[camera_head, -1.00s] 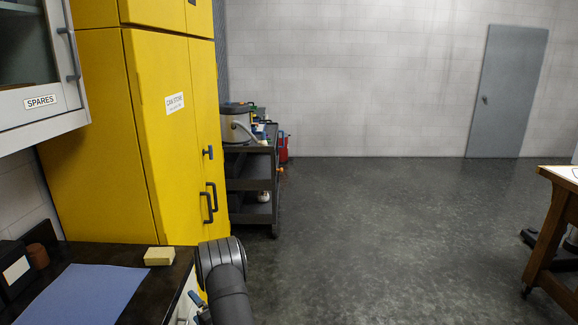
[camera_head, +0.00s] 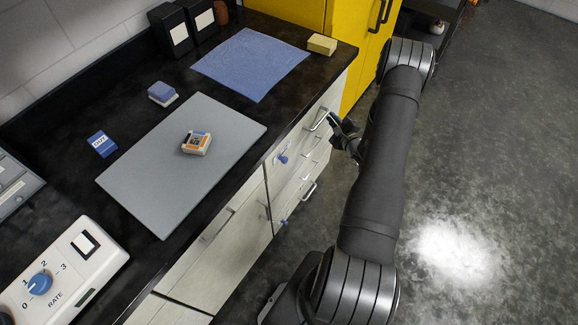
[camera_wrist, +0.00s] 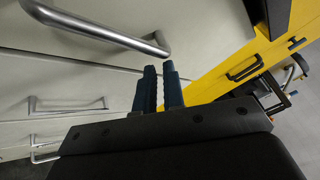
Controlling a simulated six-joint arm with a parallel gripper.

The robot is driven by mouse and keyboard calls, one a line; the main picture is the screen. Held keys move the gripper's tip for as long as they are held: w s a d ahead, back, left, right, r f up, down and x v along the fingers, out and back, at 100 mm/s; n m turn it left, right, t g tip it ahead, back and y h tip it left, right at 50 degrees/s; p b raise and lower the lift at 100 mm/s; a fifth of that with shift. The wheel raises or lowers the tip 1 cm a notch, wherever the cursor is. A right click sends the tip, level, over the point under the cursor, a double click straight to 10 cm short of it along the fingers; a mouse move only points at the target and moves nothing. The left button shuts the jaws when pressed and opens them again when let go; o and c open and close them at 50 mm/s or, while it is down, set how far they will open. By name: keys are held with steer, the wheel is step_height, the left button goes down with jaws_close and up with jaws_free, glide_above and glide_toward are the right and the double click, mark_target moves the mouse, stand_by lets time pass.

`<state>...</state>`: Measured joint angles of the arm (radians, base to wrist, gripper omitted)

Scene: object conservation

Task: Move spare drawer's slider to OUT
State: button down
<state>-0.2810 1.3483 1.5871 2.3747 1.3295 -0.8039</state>
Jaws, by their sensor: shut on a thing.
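My gripper (camera_head: 344,132) is at the front of the white drawer unit, beside the upper metal bar handle (camera_head: 317,119). In the wrist view its two blue fingers (camera_wrist: 160,67) are close together at the bent end of this handle (camera_wrist: 110,30). They are shut on the handle, though the contact itself is hard to see. Blue knobs (camera_head: 282,158) sit on the fronts of the unit. No slider marked OUT can be made out on the drawers. A blue block with a white label (camera_head: 101,143), perhaps reading OUT, lies on the dark counter.
A blue cloth (camera_head: 250,62), a yellow block (camera_head: 321,44) and a RATE dial box (camera_head: 62,270) are on the counter. A yellow cabinet (camera_head: 362,60) stands beyond. The floor at right is clear.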

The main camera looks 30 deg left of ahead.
steer(key=s+d+f+m+g+y, duration=0.1)
steer(key=s+d+f+m+g, duration=0.1)
steer(key=s+m+g, duration=0.9)
steer(key=m+g, duration=0.2)
steer(key=g, duration=0.1)
glide_toward(283, 159)
steer(key=s+d+f, duration=0.2)
steer(key=s+f, duration=0.1)
steer(key=f, duration=0.1)
steer(key=shift+s+d+r, duration=0.15)
steer(key=shift+s+d, duration=0.2)
steer(key=shift+s, duration=0.35)
steer(key=a, duration=0.6)
steer(key=s+a, duration=0.1)
steer(key=a, duration=0.2)
steer(key=shift+a, duration=0.2)
steer(key=shift+w+r, duration=0.15)
steer(key=shift+w, duration=0.5)
